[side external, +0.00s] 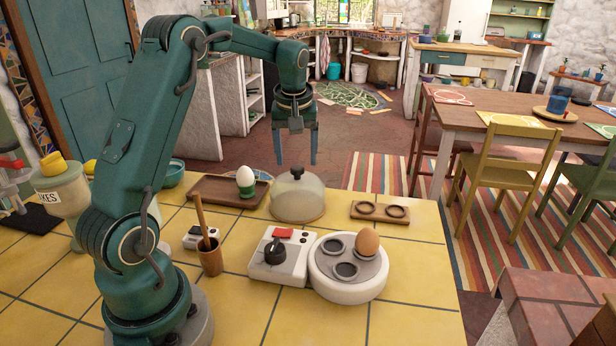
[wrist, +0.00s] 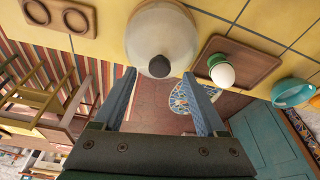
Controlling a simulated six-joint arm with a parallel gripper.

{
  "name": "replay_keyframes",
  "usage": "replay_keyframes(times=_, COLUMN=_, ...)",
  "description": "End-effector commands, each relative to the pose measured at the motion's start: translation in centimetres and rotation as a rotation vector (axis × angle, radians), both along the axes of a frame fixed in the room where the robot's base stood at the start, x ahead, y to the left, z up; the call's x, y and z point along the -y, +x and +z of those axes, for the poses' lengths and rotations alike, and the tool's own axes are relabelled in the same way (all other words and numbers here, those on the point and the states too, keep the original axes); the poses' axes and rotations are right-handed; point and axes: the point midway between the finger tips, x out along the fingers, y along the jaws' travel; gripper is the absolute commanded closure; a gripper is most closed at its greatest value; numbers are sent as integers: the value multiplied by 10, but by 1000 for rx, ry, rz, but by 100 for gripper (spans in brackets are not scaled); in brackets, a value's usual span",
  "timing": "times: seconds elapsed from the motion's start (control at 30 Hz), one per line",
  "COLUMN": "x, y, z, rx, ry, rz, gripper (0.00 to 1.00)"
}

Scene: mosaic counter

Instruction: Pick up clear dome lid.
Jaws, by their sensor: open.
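The clear dome lid (side external: 297,196) stands on the yellow tiled counter, a see-through dome with a dark round knob on top. In the side view my gripper (side external: 296,163) points down above the lid, with its fingertips near the height of the knob. In the wrist view the dome lid (wrist: 161,38) is at the top centre, and its dark knob (wrist: 159,67) lies just beyond the fingertips. My gripper (wrist: 160,83) is open, with two blue-grey fingers well apart and nothing between them.
A brown tray (side external: 208,193) with a white egg in a green cup (side external: 246,183) stands left of the lid. A wooden two-ring holder (side external: 380,212) is to the right. In front are a white control box (side external: 280,258) and a round egg cooker (side external: 347,285) holding a brown egg (side external: 367,242).

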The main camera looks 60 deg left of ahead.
Motion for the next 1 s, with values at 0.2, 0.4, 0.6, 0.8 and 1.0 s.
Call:
replay_keyframes(times=0.2, x=-5, y=3, z=-23, rx=-2, ry=-1, rz=0, gripper=26)
replay_keyframes(times=0.4, x=-6, y=4, z=-27, rx=1, ry=0, rz=0, gripper=26)
replay_keyframes(times=0.6, x=-6, y=4, z=-27, rx=1, ry=0, rz=-1, gripper=53)
replay_keyframes(times=0.8, x=-6, y=4, z=-27, rx=1, ry=0, rz=-1, gripper=100)
replay_keyframes(times=1.0, x=-6, y=4, z=-27, rx=1, ry=0, rz=-1, gripper=100)
